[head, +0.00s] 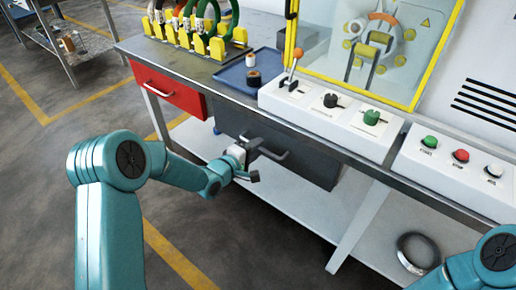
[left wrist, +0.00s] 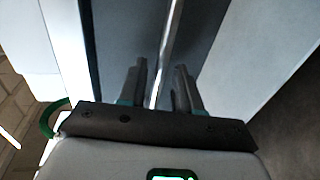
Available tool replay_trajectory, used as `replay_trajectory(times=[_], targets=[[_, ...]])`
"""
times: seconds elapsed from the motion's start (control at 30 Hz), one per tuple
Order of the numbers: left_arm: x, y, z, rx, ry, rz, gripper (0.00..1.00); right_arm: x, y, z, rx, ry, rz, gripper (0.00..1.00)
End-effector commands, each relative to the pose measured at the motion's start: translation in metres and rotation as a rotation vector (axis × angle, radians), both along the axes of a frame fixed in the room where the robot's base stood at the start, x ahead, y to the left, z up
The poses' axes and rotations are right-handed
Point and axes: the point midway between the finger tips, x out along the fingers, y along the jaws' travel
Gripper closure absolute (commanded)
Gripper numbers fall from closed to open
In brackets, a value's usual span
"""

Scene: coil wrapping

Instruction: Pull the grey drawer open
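The grey drawer (head: 305,166) is a dark front under the tabletop, and it looks shut. Its bar handle (head: 272,154) runs across the front. My left gripper (head: 246,166) is at the left end of this handle. In the left wrist view, the handle (left wrist: 171,45) runs lengthwise between the two open fingers of the left gripper (left wrist: 160,88), with a gap visible beside it. The drawer front (left wrist: 122,40) fills the upper middle of that view. My right gripper is out of view; only part of the right arm shows at the lower right.
A red drawer (head: 168,92) is left of the grey one. On the tabletop are a blue tray (head: 232,77), a white lever box (head: 322,118) and a button box (head: 455,166). A dark ring (head: 417,252) lies on the lower shelf. The floor in front is clear.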

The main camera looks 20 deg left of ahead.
Motion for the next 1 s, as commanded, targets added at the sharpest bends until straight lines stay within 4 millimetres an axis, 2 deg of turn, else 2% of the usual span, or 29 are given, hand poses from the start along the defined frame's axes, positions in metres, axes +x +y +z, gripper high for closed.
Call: replay_trajectory(times=[0.17, 0.43, 0.47, 0.53, 0.57, 1.0], targets=[[0.0129, -0.0046, -0.0029, 0.0, 0.0, 0.0, 0.67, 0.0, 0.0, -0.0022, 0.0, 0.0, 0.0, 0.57], [0.0142, -0.005, -0.0029, 0.0, 0.0, 0.001, 0.67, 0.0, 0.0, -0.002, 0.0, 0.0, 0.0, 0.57], [0.0142, -0.005, -0.0029, 0.0, 0.0, 0.001, 0.73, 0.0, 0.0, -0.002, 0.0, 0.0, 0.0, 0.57], [0.0141, -0.0049, -0.0029, 0.0, 0.0, 0.001, 0.96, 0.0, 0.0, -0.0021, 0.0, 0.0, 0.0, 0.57], [0.0141, -0.0049, -0.0029, 0.0, 0.0, 0.001, 1.0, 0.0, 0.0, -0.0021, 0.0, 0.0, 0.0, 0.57], [0.0134, -0.0046, -0.0031, 0.0, 0.0, 0.001, 1.0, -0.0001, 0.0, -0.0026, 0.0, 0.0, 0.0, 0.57]])
